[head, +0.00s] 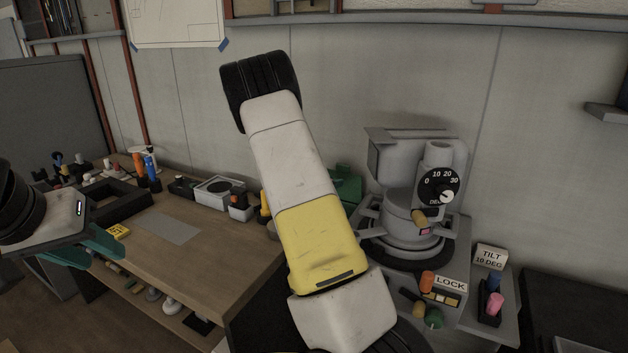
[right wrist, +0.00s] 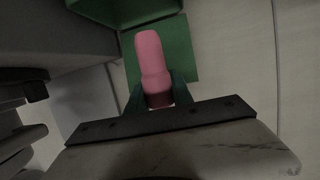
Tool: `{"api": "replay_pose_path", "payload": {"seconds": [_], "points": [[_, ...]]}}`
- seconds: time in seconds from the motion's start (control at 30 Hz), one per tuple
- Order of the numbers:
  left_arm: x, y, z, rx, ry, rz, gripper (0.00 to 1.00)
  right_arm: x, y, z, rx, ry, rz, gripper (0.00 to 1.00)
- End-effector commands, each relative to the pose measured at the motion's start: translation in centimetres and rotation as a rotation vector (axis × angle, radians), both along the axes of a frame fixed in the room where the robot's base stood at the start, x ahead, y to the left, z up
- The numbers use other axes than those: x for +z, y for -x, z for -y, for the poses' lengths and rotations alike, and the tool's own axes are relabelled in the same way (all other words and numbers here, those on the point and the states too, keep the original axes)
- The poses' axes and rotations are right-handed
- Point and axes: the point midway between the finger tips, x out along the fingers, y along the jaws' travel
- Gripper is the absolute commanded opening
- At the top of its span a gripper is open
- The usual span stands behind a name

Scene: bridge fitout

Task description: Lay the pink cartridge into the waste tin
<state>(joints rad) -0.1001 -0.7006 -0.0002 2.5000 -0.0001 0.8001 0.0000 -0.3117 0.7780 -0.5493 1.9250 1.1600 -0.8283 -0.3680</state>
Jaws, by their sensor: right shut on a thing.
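A pink cartridge (right wrist: 153,62) is held between the green fingers of my right gripper (right wrist: 157,92) in the right wrist view; its rounded end points away from the wrist. Beyond it is a green surface (right wrist: 178,48), with another green part above. A green box-like thing (head: 346,184) shows at the back in the head view, partly behind my right arm; I cannot tell for certain that it is the waste tin. My right gripper is hidden in the head view. My left gripper (head: 97,247) has teal fingers and is by the bench's left front; its opening is unclear.
A wooden bench (head: 196,255) carries markers, small trays and a yellow block (head: 117,231). A grey dial machine (head: 405,190) stands right of my arm. Near it are a LOCK label (head: 451,283), a TILT sign (head: 490,257) and a black holder with blue and pink pegs (head: 494,302).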

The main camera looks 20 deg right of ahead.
Motion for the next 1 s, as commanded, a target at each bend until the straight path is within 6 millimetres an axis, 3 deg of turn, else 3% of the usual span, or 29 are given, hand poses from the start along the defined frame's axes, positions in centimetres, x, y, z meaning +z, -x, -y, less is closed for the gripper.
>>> {"api": "replay_pose_path", "payload": {"seconds": [0.13,0.43,1.0], "points": [[0.0,0.0,0.0,0.000,0.000,0.000,0.36,0.0,-0.4,1.3,-0.093,0.002,0.000,0.00],[0.0,0.0,0.0,0.000,0.000,0.000,0.36,-0.6,-0.6,1.8,-0.136,0.003,-0.003,0.00],[0.0,0.0,0.0,0.000,0.000,-0.001,0.36,-7.1,-0.6,1.8,-0.134,0.003,-0.003,0.00]]}}
